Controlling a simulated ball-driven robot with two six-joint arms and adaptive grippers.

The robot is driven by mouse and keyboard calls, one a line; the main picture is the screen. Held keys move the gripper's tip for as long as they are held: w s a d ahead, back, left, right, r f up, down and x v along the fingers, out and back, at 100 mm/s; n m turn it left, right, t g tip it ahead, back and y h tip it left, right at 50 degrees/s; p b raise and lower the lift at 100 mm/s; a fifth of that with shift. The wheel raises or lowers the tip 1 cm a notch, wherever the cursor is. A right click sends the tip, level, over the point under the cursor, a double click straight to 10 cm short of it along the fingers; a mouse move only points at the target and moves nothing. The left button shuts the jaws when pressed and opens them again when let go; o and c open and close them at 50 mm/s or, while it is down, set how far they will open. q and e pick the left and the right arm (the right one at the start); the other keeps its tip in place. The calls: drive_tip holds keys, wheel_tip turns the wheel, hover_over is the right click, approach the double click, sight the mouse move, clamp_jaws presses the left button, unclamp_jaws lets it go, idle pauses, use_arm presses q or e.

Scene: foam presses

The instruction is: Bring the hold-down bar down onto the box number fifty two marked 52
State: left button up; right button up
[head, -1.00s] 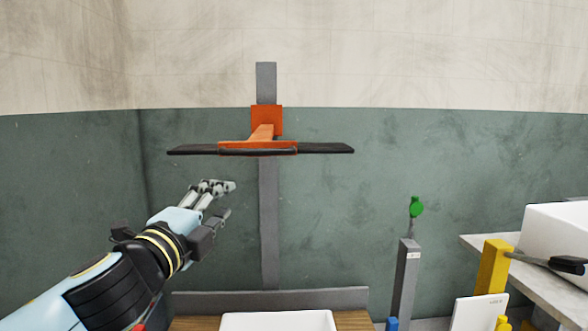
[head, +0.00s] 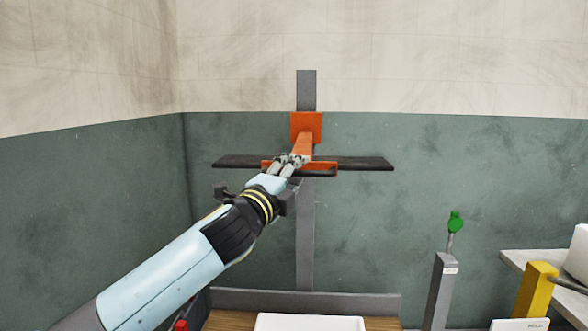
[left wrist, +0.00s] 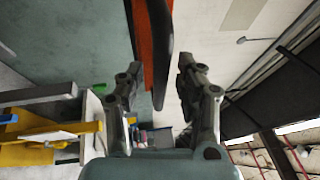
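The hold-down bar (head: 365,163) is a long black bar with an orange bracket, high on a grey upright post and level. A white box (head: 310,322) shows at the bottom edge, below the bar and well apart from it; no number is readable on it. My left gripper (head: 287,161) is at the bar's orange middle, in front of it. In the left wrist view, my left gripper (left wrist: 157,78) is open, with a dark grip edge (left wrist: 160,45) of the bar between its spread fingers. Contact cannot be told. My right gripper is not in view.
A wooden base with a grey back rail (head: 250,299) lies under the bar. To the right stand a grey post (head: 440,290) with a green knob (head: 455,222) and a yellow post (head: 536,288). A pale table (head: 520,262) is at the far right.

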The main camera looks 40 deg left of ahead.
use_arm(q)
clamp_jaws()
idle(0.6)
